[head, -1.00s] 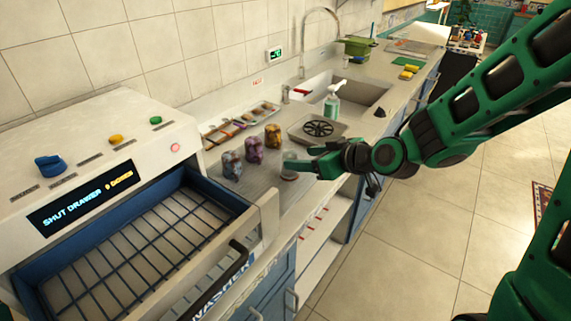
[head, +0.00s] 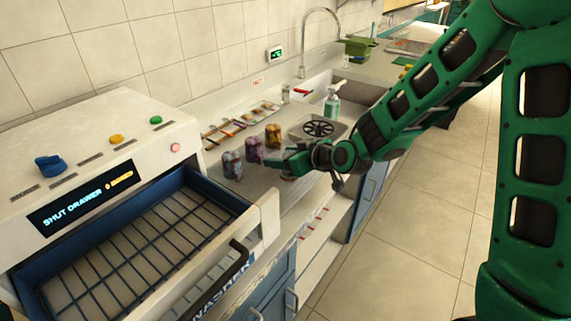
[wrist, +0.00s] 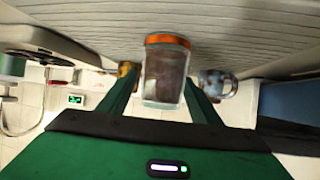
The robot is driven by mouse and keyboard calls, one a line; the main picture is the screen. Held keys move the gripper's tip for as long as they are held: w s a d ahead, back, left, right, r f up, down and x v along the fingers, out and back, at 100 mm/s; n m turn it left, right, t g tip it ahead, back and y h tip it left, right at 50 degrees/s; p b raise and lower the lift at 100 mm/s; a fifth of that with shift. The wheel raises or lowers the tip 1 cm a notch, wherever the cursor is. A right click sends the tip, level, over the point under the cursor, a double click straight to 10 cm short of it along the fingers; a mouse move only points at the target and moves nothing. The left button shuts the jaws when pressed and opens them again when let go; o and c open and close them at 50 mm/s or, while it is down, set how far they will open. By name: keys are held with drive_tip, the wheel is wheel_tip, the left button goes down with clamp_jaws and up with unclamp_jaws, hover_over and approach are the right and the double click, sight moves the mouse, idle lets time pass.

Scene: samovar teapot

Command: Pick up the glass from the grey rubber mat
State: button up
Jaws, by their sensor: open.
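The clear glass (wrist: 165,75) with an orange band at its mat end stands on the grey ribbed mat (wrist: 245,30), which is at the top of the wrist view. My open gripper (wrist: 163,97) has one finger on each side of the glass. I cannot tell whether either finger touches it. In the head view, my gripper (head: 287,160) is low over the front of the mat (head: 262,184) and hides most of the glass.
Three patterned cups stand in a row behind my gripper: grey-blue (head: 232,165), purple (head: 253,150) and orange (head: 273,136). The dishwasher's open drawer (head: 140,245) is at left. A soap bottle (head: 332,103) and a round black grate (head: 318,128) are farther back.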

drive_tip(key=shift+w+a+f, duration=0.15)
drive_tip(key=shift+w, duration=0.05)
drive_tip(key=shift+c, duration=0.6)
drive_tip(key=c, duration=1)
